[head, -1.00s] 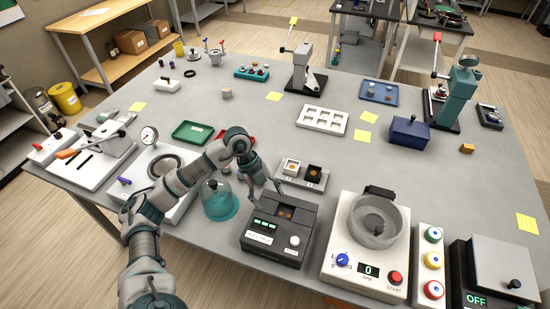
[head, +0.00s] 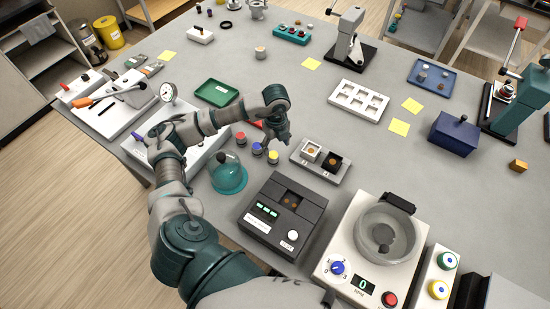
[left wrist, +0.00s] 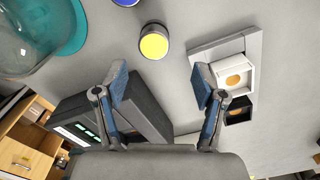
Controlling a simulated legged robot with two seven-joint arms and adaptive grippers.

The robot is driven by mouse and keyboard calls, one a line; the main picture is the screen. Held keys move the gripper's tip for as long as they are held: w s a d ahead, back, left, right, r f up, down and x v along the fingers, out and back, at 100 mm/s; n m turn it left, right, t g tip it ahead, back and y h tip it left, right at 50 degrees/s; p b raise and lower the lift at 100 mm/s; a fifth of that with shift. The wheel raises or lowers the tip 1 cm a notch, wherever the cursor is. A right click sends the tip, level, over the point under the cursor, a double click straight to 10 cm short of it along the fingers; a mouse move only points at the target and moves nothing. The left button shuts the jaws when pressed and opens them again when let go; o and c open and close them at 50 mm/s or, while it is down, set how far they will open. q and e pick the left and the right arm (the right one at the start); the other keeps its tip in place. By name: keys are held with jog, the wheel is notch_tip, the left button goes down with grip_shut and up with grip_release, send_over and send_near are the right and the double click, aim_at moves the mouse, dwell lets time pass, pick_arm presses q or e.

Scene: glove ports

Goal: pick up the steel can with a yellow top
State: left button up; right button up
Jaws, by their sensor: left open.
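The steel can with a yellow top (head: 273,157) stands upright on the grey table, the rightmost in a short row of cans. Beside it are a can with a blue top (head: 258,149) and one with a red top (head: 240,138). My left gripper (head: 284,140) is open and empty, just above and behind the yellow-topped can. In the left wrist view the yellow top (left wrist: 154,44) lies ahead of the open fingers (left wrist: 159,80), roughly centred between them and apart from both. The blue top (left wrist: 125,2) is cut by the upper edge. My right gripper is not in view.
A black device with green displays (head: 283,215) is in front. A grey holder with a white and a black cup (head: 320,166) is close on the right.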

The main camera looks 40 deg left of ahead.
aim_at(273, 155)
pick_arm(q)
jog(key=f, duration=0.1)
jog(key=a+f, duration=0.1)
jog(key=f, duration=0.5)
jog(key=shift+s+f+p, duration=0.2)
jog(key=shift+s+p, duration=0.1)
jog(key=shift+p, duration=0.05)
jog(key=shift+d+f, duration=0.15)
jog(key=shift+f, duration=0.05)
jog(key=c, duration=0.7)
jog(key=shift+a, duration=0.2)
grip_shut()
